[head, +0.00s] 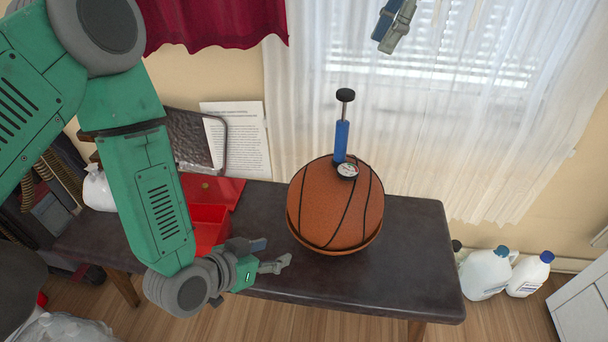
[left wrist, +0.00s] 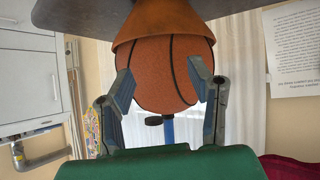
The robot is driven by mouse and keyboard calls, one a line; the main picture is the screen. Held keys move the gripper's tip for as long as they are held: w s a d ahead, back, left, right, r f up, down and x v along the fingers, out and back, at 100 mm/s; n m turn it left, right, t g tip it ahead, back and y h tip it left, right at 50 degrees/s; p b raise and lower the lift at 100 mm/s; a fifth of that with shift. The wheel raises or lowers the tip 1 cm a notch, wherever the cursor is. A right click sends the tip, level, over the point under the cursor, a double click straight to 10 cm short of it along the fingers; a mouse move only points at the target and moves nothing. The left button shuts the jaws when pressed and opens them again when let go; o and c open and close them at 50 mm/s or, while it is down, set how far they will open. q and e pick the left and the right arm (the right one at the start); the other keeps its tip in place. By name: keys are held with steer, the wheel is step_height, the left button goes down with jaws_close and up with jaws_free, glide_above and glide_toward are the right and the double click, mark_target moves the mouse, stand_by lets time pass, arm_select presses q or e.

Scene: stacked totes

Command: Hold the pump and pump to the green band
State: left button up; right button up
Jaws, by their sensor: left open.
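An orange basketball (head: 325,215) sits on the dark table, in an orange-brown ring or base. A blue hand pump (head: 341,140) with a black knob handle (head: 345,95) stands upright on top of the ball. A small round gauge (head: 347,170) is at its foot; its green band is too small to make out. My left gripper (head: 270,254) is open and empty, low at the left of the ball. In the left wrist view, upside down, the ball (left wrist: 165,75) shows beyond the open fingers (left wrist: 160,72), with the pump (left wrist: 169,131) partly hidden. My right gripper (head: 383,43) is high at the top, apart from the pump.
The dark table (head: 400,275) is clear right of the ball. A red bin (head: 207,228) stands left, near my left arm. Behind are a printed sheet (head: 245,135) and a curtained window (head: 450,120). White jugs (head: 485,275) stand at the right.

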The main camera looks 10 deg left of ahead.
arm_select(q)
steer(key=w+d+r+t+h, duration=0.1)
steer(key=w+d+r+t, duration=0.1)
steer(key=w+r, duration=0.15)
steer(key=m+t+h, duration=0.1)
steer(key=t+h, duration=0.2)
steer(key=t, duration=0.1)
glide_toward(339, 143)
steer(key=w+d, duration=0.2)
steer(key=shift+w+d+f+m, duration=0.15)
steer(key=shift+w+f+m, duration=0.15)
steer(key=shift+f, duration=0.1)
steer(key=w, duration=0.2)
steer(key=w+d, duration=0.1)
steer(key=w, duration=0.2)
steer(key=shift+d, duration=0.2)
steer(key=x, duration=0.3)
steer(key=shift+s+d, duration=0.2)
steer(key=shift+w+d, duration=0.1)
steer(key=shift+d, duration=0.4)
steer(key=shift+a, duration=0.2)
steer(key=shift+c, duration=0.4)
steer(key=shift+a, duration=0.25)
steer(key=c, duration=0.7)
steer(key=shift+a, duration=0.25)
jaws_close()
arm_select(e)
steer(key=shift+a, duration=1.25)
